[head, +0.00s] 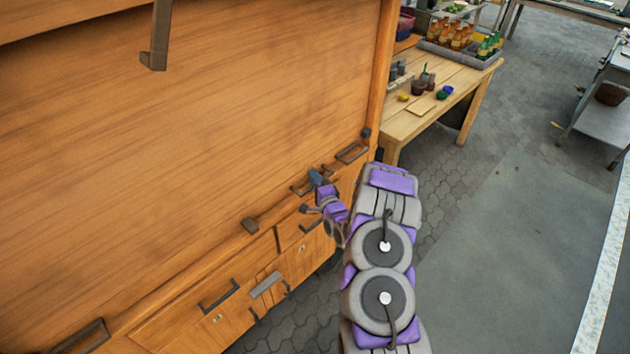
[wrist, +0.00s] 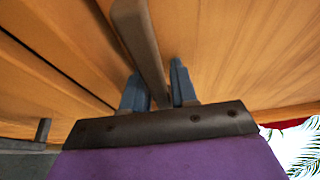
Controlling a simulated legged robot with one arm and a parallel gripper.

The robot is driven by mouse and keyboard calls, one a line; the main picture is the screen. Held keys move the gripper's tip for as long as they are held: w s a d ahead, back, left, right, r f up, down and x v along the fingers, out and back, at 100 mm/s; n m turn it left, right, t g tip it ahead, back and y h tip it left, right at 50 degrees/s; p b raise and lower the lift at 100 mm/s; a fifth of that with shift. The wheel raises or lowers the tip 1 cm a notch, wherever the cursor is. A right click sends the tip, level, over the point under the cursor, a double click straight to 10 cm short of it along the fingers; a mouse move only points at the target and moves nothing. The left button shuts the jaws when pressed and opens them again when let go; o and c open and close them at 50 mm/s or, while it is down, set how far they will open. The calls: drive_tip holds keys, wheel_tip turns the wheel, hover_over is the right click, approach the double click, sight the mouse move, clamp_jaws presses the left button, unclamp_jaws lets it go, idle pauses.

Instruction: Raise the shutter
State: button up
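The shutter (head: 200,120) is a large orange-brown wooden panel that fills the left of the head view. A dark handle sits at its lower edge, partly hidden by my gripper (head: 316,183). In the wrist view the handle is a grey-brown bar (wrist: 139,45) running down between the two blue fingertips of my gripper (wrist: 157,85). The fingers stand close on either side of the bar, with little or no gap. My gripper looks shut on the handle. The shutter's lower edge is down against the drawer front below it.
Another dark handle (head: 352,153) is to the right on the lower edge, and one (head: 90,336) is at lower left. Drawers (head: 200,305) with handles lie below. A wooden table (head: 425,115) with bottles stands at the right. The paved floor beside my arm is open.

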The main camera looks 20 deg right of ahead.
clamp_jaws()
idle(0.3)
wheel_tip(320, 180, up, 58)
drive_tip(key=p, duration=1.4)
drive_tip(key=shift+f, duration=0.15)
unclamp_jaws()
drive_tip(key=shift+o, duration=1.4)
drive_tip(key=shift+f, duration=0.1)
